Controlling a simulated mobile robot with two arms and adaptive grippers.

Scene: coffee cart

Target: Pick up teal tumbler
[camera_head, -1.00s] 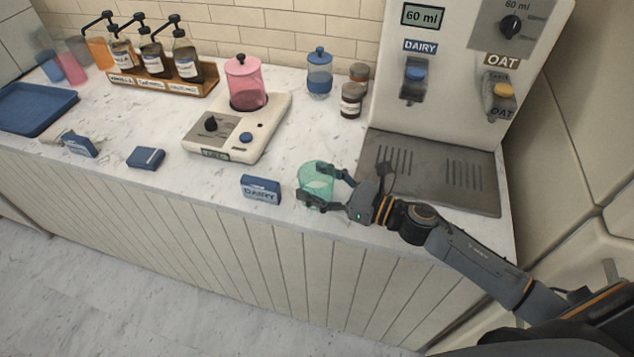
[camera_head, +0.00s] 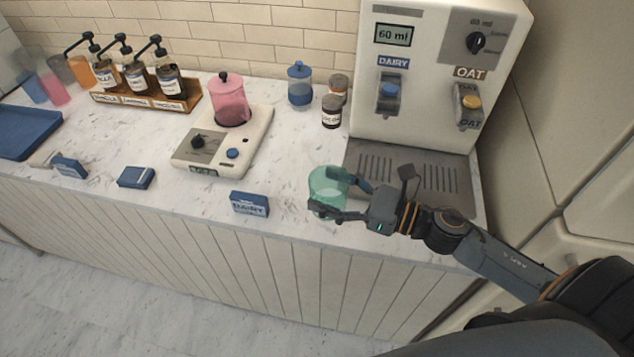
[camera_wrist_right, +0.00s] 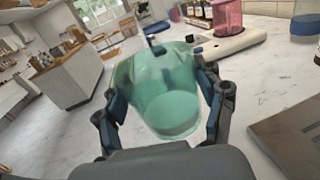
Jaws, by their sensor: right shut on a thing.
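The teal tumbler (camera_head: 326,184) is a translucent green cup at the front edge of the counter, left of the milk dispenser's drip tray. My right gripper (camera_head: 332,194) has its fingers on either side of the tumbler and is shut on it. In the right wrist view the tumbler (camera_wrist_right: 165,95) sits between the two fingers (camera_wrist_right: 160,105), somewhat tilted in the picture. I cannot tell for sure whether its base is clear of the counter. My left gripper is not in view.
The milk dispenser (camera_head: 440,60) with its drip tray (camera_head: 410,178) stands to the right. A blue DAIRY sign (camera_head: 249,204) lies left of the tumbler.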

